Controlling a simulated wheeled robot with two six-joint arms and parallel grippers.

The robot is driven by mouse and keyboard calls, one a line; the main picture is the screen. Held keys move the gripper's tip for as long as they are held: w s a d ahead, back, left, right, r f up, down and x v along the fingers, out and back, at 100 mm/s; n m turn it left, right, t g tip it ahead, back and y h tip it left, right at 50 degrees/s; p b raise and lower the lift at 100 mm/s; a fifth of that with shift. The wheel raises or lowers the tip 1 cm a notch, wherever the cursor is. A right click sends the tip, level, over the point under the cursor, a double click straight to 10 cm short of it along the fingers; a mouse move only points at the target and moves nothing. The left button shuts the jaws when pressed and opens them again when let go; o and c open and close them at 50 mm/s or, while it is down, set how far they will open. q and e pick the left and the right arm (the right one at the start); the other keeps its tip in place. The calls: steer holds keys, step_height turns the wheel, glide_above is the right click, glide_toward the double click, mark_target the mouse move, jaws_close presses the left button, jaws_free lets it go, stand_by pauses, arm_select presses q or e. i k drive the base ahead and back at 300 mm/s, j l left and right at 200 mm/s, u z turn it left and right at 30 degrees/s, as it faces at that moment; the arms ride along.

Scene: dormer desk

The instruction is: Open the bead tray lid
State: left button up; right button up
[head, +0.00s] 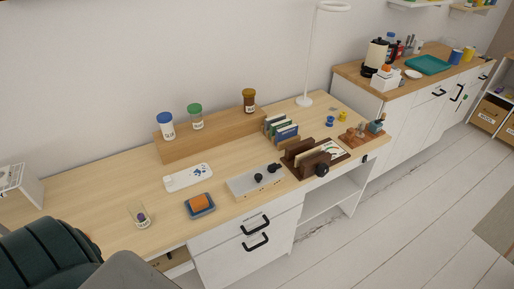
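A flat white tray (181,182) with dark blue dots or pieces lies on the desk, in front of the wooden riser. It may be the bead tray; at this size I cannot tell whether it has a lid or how the lid stands. A grey-white box (240,187) with black knobs on top sits to its right, near the front edge. Neither of my grippers is in the head view, and nothing of mine touches these things.
A blue dish (203,212) with an orange block and a clear cup (141,219) stand near the front edge. Several jars stand on the riser (215,135). A brown rack (297,168) is at the right.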

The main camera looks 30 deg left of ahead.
mark_target(250, 181)
steer(key=u, duration=1)
